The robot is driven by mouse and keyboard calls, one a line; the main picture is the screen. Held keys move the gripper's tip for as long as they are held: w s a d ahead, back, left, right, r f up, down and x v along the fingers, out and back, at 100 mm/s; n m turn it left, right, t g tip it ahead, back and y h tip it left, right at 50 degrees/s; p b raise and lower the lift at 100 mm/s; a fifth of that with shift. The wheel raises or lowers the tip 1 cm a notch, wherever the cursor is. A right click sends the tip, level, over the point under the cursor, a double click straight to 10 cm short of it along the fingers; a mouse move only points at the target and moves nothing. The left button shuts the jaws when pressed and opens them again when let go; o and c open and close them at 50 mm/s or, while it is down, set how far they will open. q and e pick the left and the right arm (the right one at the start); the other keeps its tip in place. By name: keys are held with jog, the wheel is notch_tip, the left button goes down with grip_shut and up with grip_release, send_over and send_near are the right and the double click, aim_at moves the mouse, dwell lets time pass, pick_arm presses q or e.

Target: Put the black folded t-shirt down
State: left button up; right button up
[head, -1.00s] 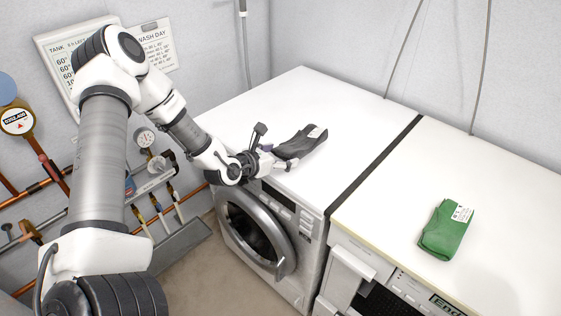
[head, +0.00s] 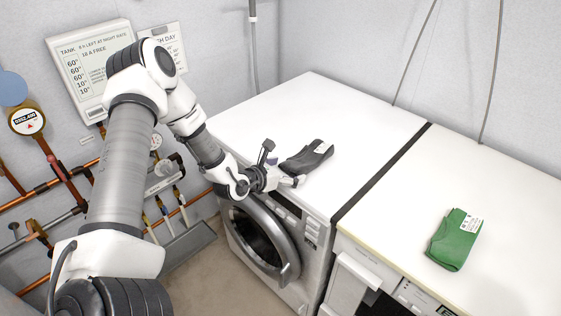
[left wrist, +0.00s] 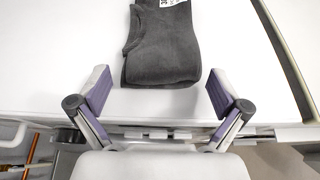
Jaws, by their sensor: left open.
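The black folded t-shirt (head: 307,157) lies flat on the white top of the left machine, near its front edge. In the left wrist view the t-shirt (left wrist: 162,50) is dark grey with a white printed label at its far end. My left gripper (head: 287,172) is at the near end of the t-shirt, over the machine's front edge. Its two fingers (left wrist: 157,92) are spread wide, and the t-shirt's near edge lies just ahead of the gap between them, apart from both pads. My right gripper is in neither view.
A green folded cloth (head: 456,240) with a white label lies on the right machine's top (head: 500,185). A dark gap (head: 382,171) separates the two machines. The left machine's top (head: 330,100) is clear behind the t-shirt. Pipes and gauges line the wall at left.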

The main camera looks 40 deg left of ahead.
pick_arm(q)
jog(key=d+p+v, duration=0.1)
jog(key=p+v, duration=0.6)
jog(key=v, duration=0.5)
jog(key=s+d+f+m+g+h, duration=0.2)
jog(key=s+d+m+g+h, duration=0.3)
jog(key=d, duration=0.3)
jog(key=s+d+f+m+g+h, duration=0.2)
jog(key=s+d+m+g+h, duration=0.15)
jog(key=s+d+m, duration=0.4)
jog(key=s+a+f+m+g+y, duration=0.3)
jog(key=s+f+m+g+y, duration=0.55)
jog(key=s+m, duration=0.45)
jog(key=w+d+f+m+t+y, duration=0.1)
jog(key=w+d+f+m+t, duration=0.1)
jog(key=m, duration=0.7)
jog(key=w+d+t, duration=0.1)
jog(key=w+d, duration=0.1)
jog(key=w, duration=0.1)
jog(key=shift+d+t, duration=0.2)
jog(key=shift+t, duration=0.1)
